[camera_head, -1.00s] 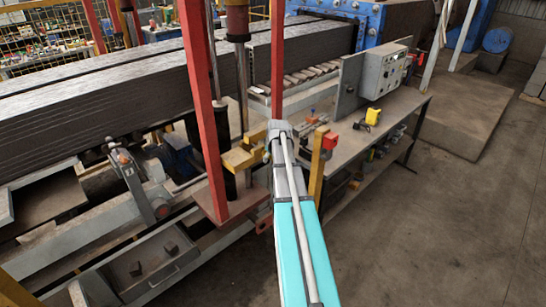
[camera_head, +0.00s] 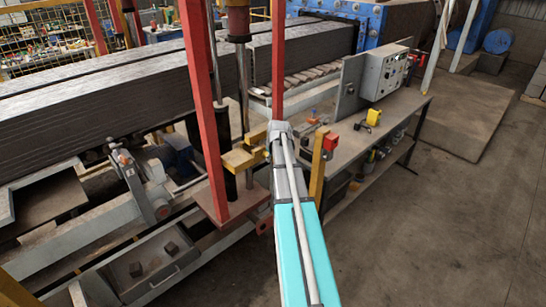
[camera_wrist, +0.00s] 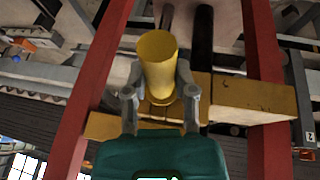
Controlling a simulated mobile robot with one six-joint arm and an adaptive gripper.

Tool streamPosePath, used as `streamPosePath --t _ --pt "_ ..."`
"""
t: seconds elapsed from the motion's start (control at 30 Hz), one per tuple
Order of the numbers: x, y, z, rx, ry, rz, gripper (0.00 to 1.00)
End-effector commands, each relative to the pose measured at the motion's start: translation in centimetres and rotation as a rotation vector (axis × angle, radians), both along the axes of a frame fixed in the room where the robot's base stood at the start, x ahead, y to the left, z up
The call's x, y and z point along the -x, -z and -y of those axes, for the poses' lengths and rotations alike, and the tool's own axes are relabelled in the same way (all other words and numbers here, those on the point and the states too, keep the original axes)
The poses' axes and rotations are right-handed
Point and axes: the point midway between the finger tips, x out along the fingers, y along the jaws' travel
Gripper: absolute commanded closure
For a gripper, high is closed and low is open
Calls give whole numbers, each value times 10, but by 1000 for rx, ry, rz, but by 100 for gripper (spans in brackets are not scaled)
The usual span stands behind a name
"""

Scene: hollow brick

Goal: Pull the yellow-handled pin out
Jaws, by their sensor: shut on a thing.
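The yellow handle of the pin (camera_wrist: 158,62) shows in the wrist view as an upright-looking yellow cylinder with a flared rim at its lower end. My gripper (camera_wrist: 160,85) is shut on it, with one grey finger on each side. The handle stands in front of a yellow block (camera_wrist: 245,100), which also shows in the head view (camera_head: 238,160) beside the red post. The pin's shaft is not visible, so I cannot tell how deep it sits. In the head view my arm hides the handle and most of my gripper (camera_head: 278,128).
Red posts (camera_head: 200,75) stand close on both sides of my gripper. A workbench (camera_head: 345,145) with a grey control box (camera_head: 385,72) and a yellow item (camera_head: 373,116) lies to the right. Stacked dark beams (camera_head: 110,100) fill the left. The floor (camera_head: 440,225) at right is clear.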

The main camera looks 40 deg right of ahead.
Motion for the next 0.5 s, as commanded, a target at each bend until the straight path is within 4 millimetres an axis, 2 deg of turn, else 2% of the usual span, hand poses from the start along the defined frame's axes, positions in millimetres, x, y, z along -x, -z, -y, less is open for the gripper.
streamPosePath --t 0.5 --pt "12 0 1 0 0 0 100"
